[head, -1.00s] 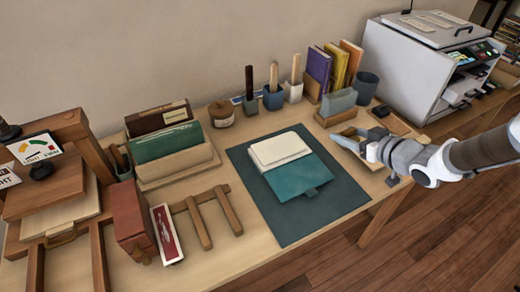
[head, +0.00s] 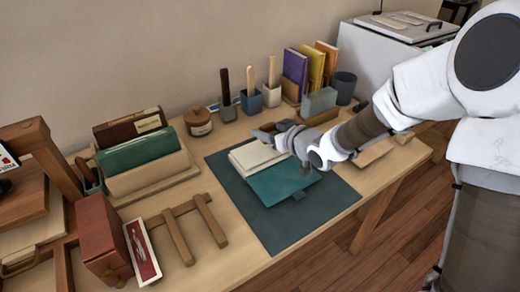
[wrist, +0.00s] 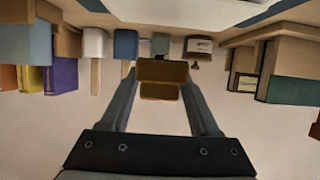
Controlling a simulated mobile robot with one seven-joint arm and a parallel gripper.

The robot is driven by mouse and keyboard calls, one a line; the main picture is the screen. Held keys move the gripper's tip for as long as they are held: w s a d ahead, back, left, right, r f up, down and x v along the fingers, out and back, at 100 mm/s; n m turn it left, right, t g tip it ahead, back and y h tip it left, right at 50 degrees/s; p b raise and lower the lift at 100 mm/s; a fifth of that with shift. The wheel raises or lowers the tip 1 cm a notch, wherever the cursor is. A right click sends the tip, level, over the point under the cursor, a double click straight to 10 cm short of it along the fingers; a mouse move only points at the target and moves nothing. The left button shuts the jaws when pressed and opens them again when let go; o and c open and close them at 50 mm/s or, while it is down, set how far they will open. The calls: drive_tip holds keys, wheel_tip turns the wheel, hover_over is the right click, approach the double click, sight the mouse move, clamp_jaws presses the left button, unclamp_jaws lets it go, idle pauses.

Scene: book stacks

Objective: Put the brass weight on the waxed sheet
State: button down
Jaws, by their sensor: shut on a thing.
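My gripper (head: 266,132) is over the far right part of a cream sheet-topped stack (head: 248,157), which lies on a teal folder or cover (head: 283,184). In the wrist view my gripper (wrist: 160,72) is shut on a brown-gold block, the brass weight (wrist: 162,71), held between the fingertips. The weight is not clear in the head view, being hidden by the gripper. I cannot tell whether the cream top is the waxed sheet, nor whether the weight touches it.
A dark teal mat (head: 270,232) lies under the folder. Behind stand a lidded round pot (head: 198,122), several tool holders (head: 251,102) and upright books (head: 295,70). A rack with a green book (head: 140,150) is at left. The mat's front is clear.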

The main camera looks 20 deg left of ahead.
sight(260, 150)
drive_tip(key=shift+a+f, duration=0.65)
drive_tip(key=shift+a, duration=0.35)
drive_tip(key=shift+f+b, duration=1)
drive_tip(key=shift+f, duration=0.85)
drive_tip(key=shift+f, duration=0.15)
drive_tip(key=shift+c, duration=0.6)
unclamp_jaws()
